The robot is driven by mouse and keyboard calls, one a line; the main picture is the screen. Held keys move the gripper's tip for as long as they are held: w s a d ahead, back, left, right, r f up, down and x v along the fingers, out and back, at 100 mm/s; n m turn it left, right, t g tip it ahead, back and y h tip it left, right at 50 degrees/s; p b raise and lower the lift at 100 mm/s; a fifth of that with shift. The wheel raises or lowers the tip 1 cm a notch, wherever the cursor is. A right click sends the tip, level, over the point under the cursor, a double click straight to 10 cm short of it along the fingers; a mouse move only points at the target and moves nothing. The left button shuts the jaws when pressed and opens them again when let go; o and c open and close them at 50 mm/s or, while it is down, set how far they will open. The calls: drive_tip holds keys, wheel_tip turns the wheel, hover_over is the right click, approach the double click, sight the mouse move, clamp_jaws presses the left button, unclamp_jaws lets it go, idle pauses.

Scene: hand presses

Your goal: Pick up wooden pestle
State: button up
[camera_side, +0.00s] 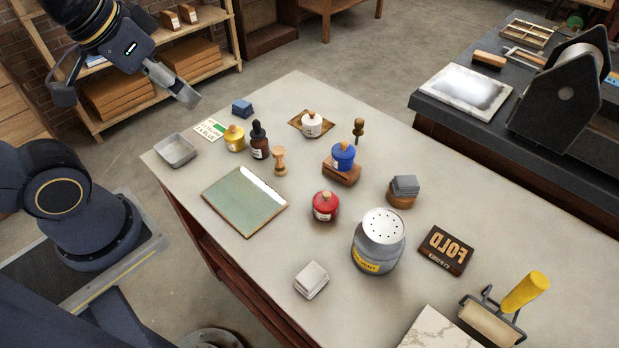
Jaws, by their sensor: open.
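Two small wooden upright pieces stand on the pale table, and I cannot tell for sure which is the pestle. One is a light wooden piece with a narrow waist (279,161), right of a dark dropper bottle (259,140). The other is a darker brown knobbed piece (358,129) near the far edge, behind a blue-capped jar (343,156). My gripper (128,98) is at the upper left, beyond the table's left end, with its fingers spread and nothing between them. It is well apart from both wooden pieces.
The table (330,275) also holds a yellow jar (235,138), white jar (312,124), red jar (325,206), metal shaker can (378,243), green pad (245,200), metal tray (176,150) and yellow-handled roller (524,291). A shelf (160,85) stands behind my gripper.

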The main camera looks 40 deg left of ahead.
drive_tip(key=shift+c, duration=0.8)
drive_tip(key=m, duration=0.6)
hover_over(278, 151)
drive_tip(key=w, duration=0.1)
wheel_tip(278, 151, down, 15)
drive_tip(key=shift+n+g+h, duration=0.7)
drive_tip(key=shift+n+h, duration=0.1)
drive_tip(key=shift+h, duration=0.1)
drive_tip(key=f, duration=0.3)
drive_tip(key=s+f, duration=0.1)
drive_tip(key=f, duration=0.3)
drive_tip(key=s+f, duration=0.1)
drive_tip(key=f, duration=0.2)
drive_tip(key=shift+a+f, duration=0.2)
drive_tip(key=shift+a, duration=0.1)
drive_tip(key=shift+x, duration=3.15)
drive_tip(key=shift+a, duration=0.1)
drive_tip(key=shift+c, duration=0.5)
